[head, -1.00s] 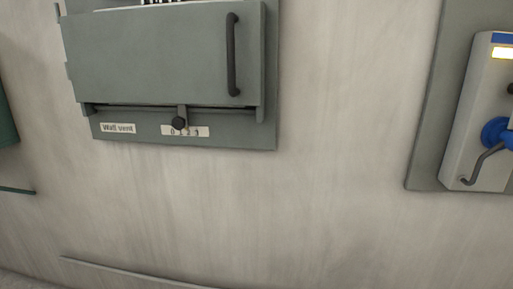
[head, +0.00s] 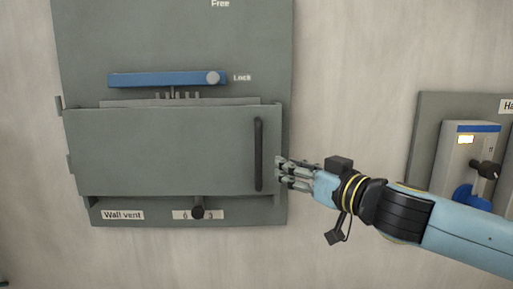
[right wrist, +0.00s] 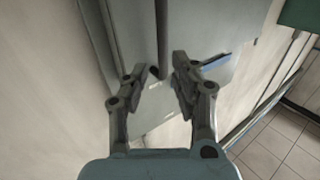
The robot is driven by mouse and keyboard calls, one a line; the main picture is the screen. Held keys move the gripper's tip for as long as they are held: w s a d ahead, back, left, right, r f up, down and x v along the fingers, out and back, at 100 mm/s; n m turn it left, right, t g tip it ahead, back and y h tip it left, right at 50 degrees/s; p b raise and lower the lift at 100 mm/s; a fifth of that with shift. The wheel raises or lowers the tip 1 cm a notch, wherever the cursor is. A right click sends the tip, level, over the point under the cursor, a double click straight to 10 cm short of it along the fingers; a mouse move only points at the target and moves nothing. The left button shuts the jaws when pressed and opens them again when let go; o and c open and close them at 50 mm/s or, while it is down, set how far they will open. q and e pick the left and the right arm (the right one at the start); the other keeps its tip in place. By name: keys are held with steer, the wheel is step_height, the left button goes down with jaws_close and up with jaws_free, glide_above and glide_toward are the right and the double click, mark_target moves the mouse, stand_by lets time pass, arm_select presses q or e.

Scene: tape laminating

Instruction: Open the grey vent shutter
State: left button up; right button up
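The grey vent shutter (head: 160,150) is a flat door low on the wall vent panel (head: 150,40). Its dark vertical handle (head: 258,155) is near its right edge. It appears to lie across the opening; I cannot tell if it is slightly ajar. My right gripper (head: 280,172) is just right of the handle. In the right wrist view my right gripper (right wrist: 156,80) is open and empty, with the handle (right wrist: 162,35) ahead between its fingers, apparently apart from them. My left gripper is not in view.
A blue lever bar (head: 160,79) lies horizontal above the shutter, its end beside the word "Lock"; "Free" is written higher. A dark knob (head: 198,212) sits below the shutter over a number scale. A device with a blue part (head: 466,195) is on the right panel.

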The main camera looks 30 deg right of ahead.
mark_target(261, 156)
steer(key=w, duration=0.2)
steer(key=w+p, duration=0.1)
steer(key=w, duration=0.2)
steer(key=shift+w+a+r, duration=0.15)
steer(key=shift+w+a, duration=0.15)
steer(key=shift+w, duration=0.05)
steer(key=w, duration=0.5)
steer(key=shift+a+f, duration=0.1)
steer(key=shift+f, duration=0.1)
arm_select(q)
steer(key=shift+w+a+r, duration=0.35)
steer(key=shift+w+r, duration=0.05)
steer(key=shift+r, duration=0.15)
arm_select(e)
steer(key=shift+c, duration=0.2)
jaws_close()
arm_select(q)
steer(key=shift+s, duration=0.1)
arm_select(e)
steer(key=shift+a, duration=0.1)
